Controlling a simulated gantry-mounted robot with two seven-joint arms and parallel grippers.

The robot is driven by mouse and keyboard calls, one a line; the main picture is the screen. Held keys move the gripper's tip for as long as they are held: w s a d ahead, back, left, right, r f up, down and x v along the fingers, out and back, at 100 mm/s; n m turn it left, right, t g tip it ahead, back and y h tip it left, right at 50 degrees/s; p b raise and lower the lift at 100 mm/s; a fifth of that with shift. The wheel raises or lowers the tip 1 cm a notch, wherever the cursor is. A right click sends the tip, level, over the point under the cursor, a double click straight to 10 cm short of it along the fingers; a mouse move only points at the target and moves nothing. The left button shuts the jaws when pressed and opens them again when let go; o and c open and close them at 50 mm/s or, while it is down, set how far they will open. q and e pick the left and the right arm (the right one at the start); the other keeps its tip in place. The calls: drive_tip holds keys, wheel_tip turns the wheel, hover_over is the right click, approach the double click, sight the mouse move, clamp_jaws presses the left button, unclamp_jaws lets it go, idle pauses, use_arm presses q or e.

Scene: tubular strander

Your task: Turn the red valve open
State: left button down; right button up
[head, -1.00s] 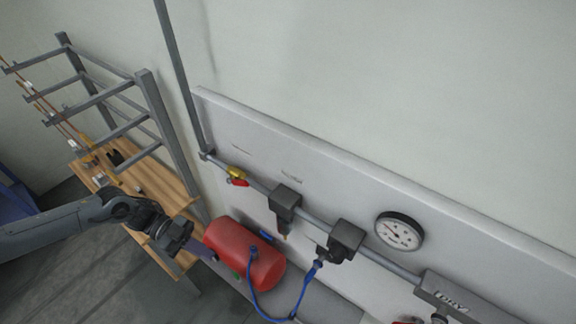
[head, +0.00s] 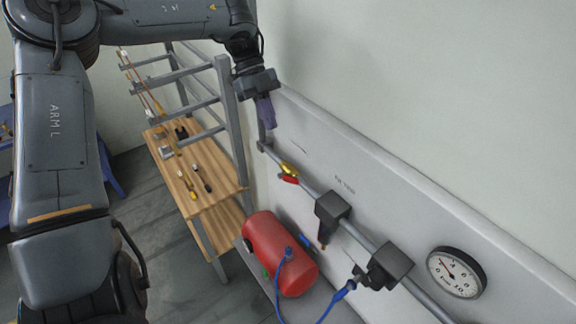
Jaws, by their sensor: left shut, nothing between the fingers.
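The red valve handle (head: 290,180) sits on a yellow valve body (head: 289,168) on the grey pipe along the wall panel, in the middle of the head view. The handle lies roughly along the pipe. My left gripper (head: 266,113) points down, above and a little left of the valve in the picture, apart from it. Its purple-grey fingers are shut and empty. It covers part of the upright pipe. My right gripper is not in view.
A red tank (head: 281,252) with a blue hose stands below the pipe. Dark filter units (head: 332,206) and a round gauge (head: 456,272) sit farther right. A wooden bench (head: 187,165) with tools and a grey rack (head: 230,110) stand at the left.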

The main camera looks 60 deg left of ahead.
sight(290, 177)
use_arm(q)
drive_tip(key=p+x, duration=0.3)
drive_tip(key=x, duration=0.9)
drive_tip(key=shift+d+f, duration=0.25)
drive_tip(key=shift+f, duration=0.1)
